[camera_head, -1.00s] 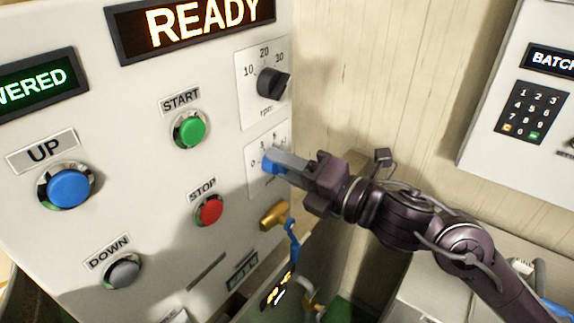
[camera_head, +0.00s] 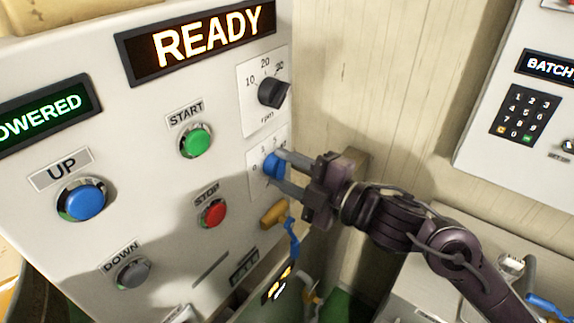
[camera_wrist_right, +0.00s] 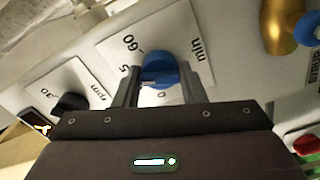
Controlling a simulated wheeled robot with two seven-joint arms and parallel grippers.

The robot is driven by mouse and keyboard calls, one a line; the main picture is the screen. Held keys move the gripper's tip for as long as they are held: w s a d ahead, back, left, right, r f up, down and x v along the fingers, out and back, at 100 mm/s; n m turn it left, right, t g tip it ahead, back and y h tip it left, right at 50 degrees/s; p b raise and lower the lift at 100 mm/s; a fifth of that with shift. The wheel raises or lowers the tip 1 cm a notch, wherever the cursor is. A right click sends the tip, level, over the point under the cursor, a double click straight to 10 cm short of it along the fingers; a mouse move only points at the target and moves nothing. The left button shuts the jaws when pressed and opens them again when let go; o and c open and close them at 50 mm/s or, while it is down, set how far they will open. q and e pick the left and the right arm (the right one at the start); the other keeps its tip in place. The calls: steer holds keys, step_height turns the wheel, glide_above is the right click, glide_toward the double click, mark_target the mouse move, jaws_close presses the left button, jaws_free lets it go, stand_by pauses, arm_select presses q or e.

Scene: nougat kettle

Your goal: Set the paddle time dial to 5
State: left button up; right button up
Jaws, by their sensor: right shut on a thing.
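The paddle time dial is a blue knob (camera_head: 270,166) on a white scale plate (camera_head: 256,182) at the right edge of the control panel. My right gripper (camera_head: 278,171) reaches it from the right and is shut on the knob, one finger above and one below. In the right wrist view the blue knob (camera_wrist_right: 160,68) sits between the two fingers (camera_wrist_right: 160,84). The scale there shows 60, 0 and "min"; part of it is hidden. I cannot tell which mark the knob points to. My left gripper is out of view.
A black rpm dial (camera_head: 272,93) is just above. A brass fitting (camera_head: 274,214) with a blue lever (camera_head: 292,238) is close below. The green START button (camera_head: 196,141) and red STOP button (camera_head: 212,214) are to the left. A keypad box (camera_head: 527,113) is at right.

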steer(key=shift+m, duration=0.3)
steer(key=o, duration=1)
steer(key=shift+d, duration=0.1)
steer(key=shift+s+d+f, duration=0.15)
steer(key=shift+s+d, duration=0.05)
steer(key=b+v, duration=0.3)
steer(key=v, duration=0.4)
